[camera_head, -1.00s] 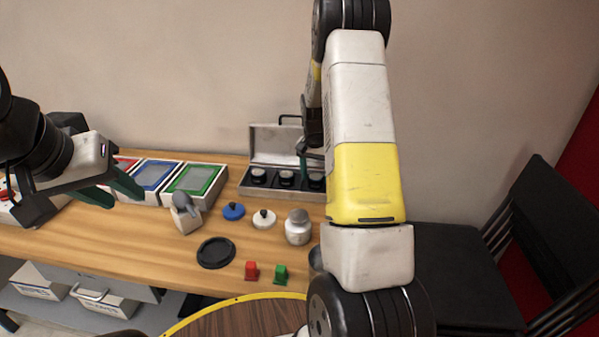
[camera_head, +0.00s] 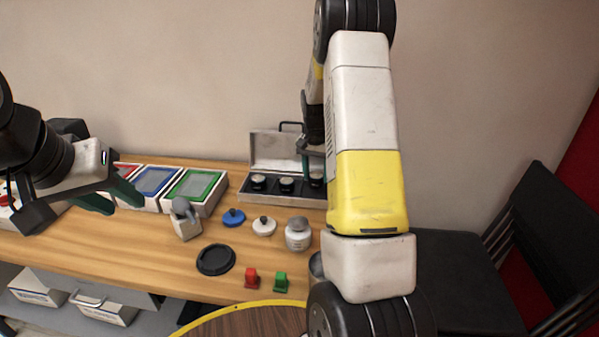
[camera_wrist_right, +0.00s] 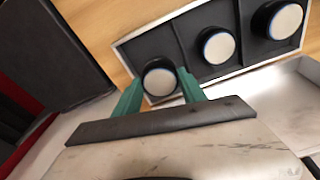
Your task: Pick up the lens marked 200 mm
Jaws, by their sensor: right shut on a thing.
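An open lens case (camera_head: 290,150) stands on the table against the wall. It holds three dark lenses with pale tops: left (camera_head: 259,181), middle (camera_head: 287,184) and right (camera_head: 316,180). No 200 mm marking is readable. My right gripper (camera_wrist_right: 158,88) has its two teal fingers closed on the end lens (camera_wrist_right: 160,78) in the wrist view, which is the right one in the head view. This lens still appears to be within its compartment. The middle lens (camera_wrist_right: 217,47) and far lens (camera_wrist_right: 280,20) are untouched. My left gripper (camera_head: 112,197) is open and empty over the table's left side.
Red, blue (camera_head: 154,180) and green (camera_head: 193,186) framed boxes stand left of the case. A grey-topped holder (camera_head: 186,222), blue knob (camera_head: 234,217), white knob (camera_head: 264,226), jar (camera_head: 298,236), black ring (camera_head: 216,260) and red and green blocks lie in front. Chairs stand right.

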